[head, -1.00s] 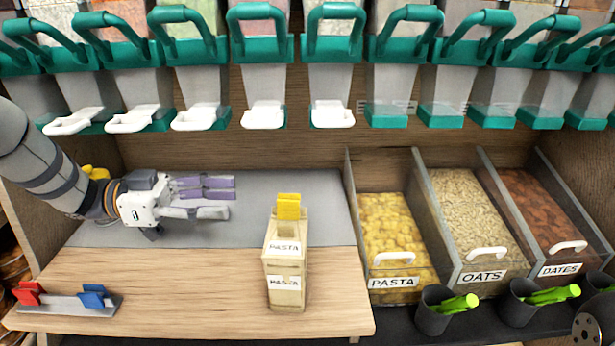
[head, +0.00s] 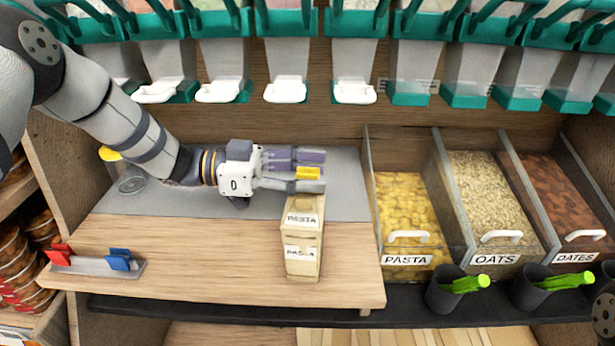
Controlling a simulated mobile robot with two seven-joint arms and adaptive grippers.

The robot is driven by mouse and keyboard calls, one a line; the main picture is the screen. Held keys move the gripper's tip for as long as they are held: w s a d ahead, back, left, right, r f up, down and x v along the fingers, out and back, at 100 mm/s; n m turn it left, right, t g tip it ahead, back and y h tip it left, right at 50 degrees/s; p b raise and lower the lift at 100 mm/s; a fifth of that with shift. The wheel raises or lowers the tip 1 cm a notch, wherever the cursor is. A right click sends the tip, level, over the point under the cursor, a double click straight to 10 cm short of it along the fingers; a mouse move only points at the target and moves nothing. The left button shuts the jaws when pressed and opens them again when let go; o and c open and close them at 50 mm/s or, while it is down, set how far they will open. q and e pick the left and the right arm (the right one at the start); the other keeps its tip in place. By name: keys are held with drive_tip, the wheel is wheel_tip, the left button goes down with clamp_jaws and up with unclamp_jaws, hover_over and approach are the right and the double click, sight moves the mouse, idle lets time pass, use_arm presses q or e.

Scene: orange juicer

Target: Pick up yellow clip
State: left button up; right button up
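The yellow clip (head: 307,173) sits at the top of a beige paper bag labelled PASTA (head: 302,240), which stands upright on the wooden counter. My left gripper (head: 308,172) reaches in from the left, level with the clip. Its purple-grey fingers look open, one side beyond the clip and the other on the near side. The clip shows between them, and the fingers partly hide it and the bag's top. I cannot tell whether a finger touches the clip. My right gripper is out of view.
A red clip (head: 61,254) and a blue clip (head: 121,259) stand on a grey holder at the left. Bins of pasta (head: 405,217), oats (head: 487,200) and dates (head: 555,195) are at the right. Dispensers with white levers (head: 285,90) hang above. The counter left of the bag is clear.

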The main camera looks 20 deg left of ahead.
use_arm(q)
drive_tip(key=c, duration=0.8)
